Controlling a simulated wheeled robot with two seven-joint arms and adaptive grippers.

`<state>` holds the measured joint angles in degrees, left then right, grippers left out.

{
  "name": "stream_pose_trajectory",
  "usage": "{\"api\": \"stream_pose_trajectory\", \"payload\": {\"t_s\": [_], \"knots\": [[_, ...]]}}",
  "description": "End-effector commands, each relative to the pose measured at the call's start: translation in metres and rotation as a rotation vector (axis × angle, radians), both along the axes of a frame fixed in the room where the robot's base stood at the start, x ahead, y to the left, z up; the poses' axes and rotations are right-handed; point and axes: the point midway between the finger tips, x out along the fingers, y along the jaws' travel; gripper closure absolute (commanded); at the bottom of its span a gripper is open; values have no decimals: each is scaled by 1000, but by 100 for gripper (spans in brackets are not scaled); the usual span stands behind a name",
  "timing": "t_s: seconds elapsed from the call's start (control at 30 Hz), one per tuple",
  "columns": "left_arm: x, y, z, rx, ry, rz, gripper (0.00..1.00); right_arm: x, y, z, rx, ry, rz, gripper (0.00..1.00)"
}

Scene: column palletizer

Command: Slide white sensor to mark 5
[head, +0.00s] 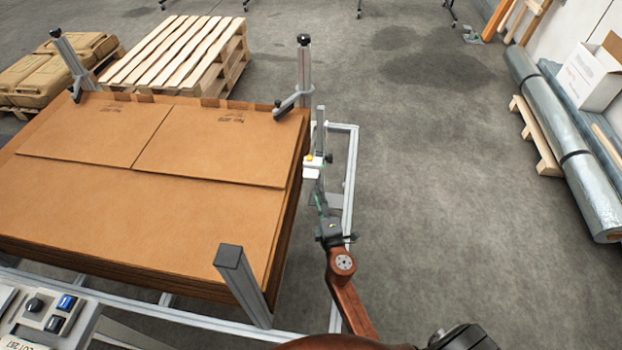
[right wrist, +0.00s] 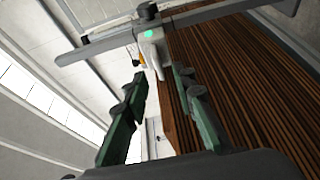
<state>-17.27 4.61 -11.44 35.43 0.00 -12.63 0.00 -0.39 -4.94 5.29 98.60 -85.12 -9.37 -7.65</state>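The white sensor (head: 312,168), with an orange-yellow part on top, sits on a slim grey upright (head: 320,128) beside the right side of the cardboard stack. In the right wrist view the white sensor (right wrist: 152,50) shows a lit green spot and lies just beyond my fingertips. My right gripper (head: 319,200) is close to the sensor on its near side. In the right wrist view its green-padded fingers (right wrist: 160,78) are spread apart with nothing between them. Scale marks and the number 5 cannot be made out. My left gripper is not in view.
The cardboard stack (head: 80,190) fills the left, with grey corner posts (head: 304,70) around it and a near post (head: 240,283). A metal frame (head: 350,180) runs along its right side. A control panel (head: 45,318) is at lower left. Open floor (head: 450,200) lies to the right.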

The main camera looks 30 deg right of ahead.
Motion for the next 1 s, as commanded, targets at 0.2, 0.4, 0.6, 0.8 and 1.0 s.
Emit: {"api": "stream_pose_trajectory", "payload": {"t_s": [0.2,0.4,0.6,0.8,1.0], "knots": [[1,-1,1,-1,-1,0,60,23,2,6,-31,-7,17,75],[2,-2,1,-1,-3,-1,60,54,-7,6,-29,-6,15,75],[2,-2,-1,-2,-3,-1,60,75,-12,4,-28,-4,14,75],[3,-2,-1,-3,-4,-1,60,79,-14,4,-28,-3,14,75],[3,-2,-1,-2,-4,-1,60,79,-14,4,-27,-3,14,78]]}}
